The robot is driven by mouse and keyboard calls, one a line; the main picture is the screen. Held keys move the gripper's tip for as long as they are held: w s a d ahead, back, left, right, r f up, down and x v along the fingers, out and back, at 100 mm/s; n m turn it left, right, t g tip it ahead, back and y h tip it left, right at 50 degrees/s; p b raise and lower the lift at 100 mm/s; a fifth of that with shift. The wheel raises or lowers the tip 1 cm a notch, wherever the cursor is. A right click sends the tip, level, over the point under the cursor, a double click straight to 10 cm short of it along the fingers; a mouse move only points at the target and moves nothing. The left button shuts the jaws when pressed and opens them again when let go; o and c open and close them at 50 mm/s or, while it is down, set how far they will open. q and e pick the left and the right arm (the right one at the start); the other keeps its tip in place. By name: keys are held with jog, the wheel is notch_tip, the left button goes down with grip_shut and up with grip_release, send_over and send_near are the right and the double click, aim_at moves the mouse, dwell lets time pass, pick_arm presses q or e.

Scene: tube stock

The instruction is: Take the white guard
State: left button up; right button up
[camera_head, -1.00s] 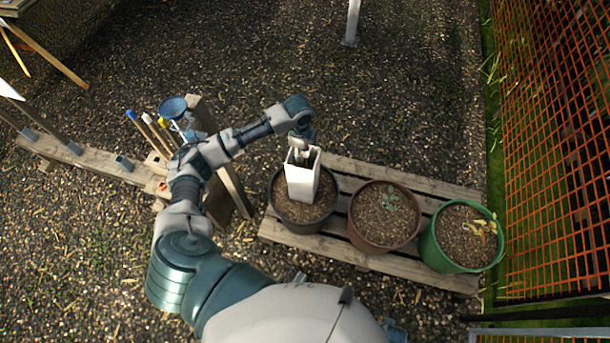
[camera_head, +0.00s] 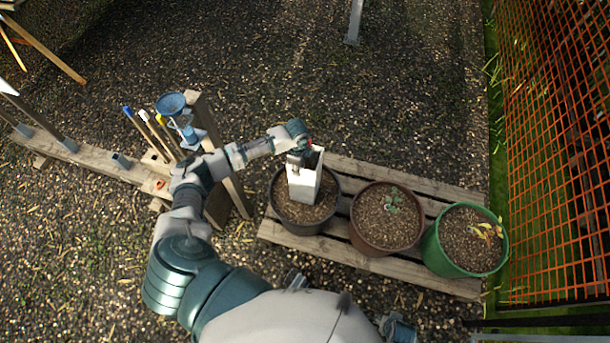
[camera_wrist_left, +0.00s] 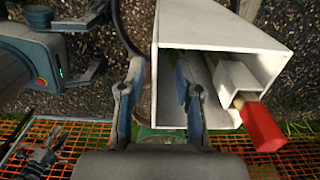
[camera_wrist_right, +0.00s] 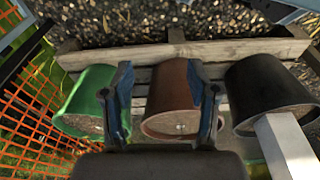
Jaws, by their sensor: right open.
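The white guard (camera_head: 303,184) is an open-topped square tube standing in the dark pot at the left end of the pallet. My left gripper (camera_head: 298,158) is at its top rim. In the left wrist view its fingers (camera_wrist_left: 160,88) are apart, one outside the guard's left wall (camera_wrist_left: 156,50) and one within the opening, with gaps showing. A white piece with a red end (camera_wrist_left: 262,125) shows in the opening. My right gripper (camera_wrist_right: 165,100) is open and empty, facing the brown pot; the guard (camera_wrist_right: 287,145) stands to its right in that view.
The dark pot (camera_head: 285,216), brown pot (camera_head: 370,243) and green pot (camera_head: 432,250) stand on a wooden pallet (camera_head: 345,170). An orange mesh fence (camera_head: 555,150) runs along the right. A timber rack (camera_head: 85,160) with stakes and a blue funnel (camera_head: 170,104) stands left.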

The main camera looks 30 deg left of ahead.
aim_at(305, 176)
pick_arm(q)
jog(key=f, duration=0.1)
jog(key=d+f, duration=0.1)
jog(key=f, duration=0.1)
jog(key=shift+s+d, duration=0.1)
jog(key=c, duration=0.5)
grip_shut()
jog(key=shift+s+a+f+b, duration=0.2)
jog(key=shift+a+b, duration=0.1)
jog(key=shift+a, duration=0.15)
pick_arm(e)
jog(key=shift+w+r, duration=0.15)
jog(key=shift+r, duration=0.85)
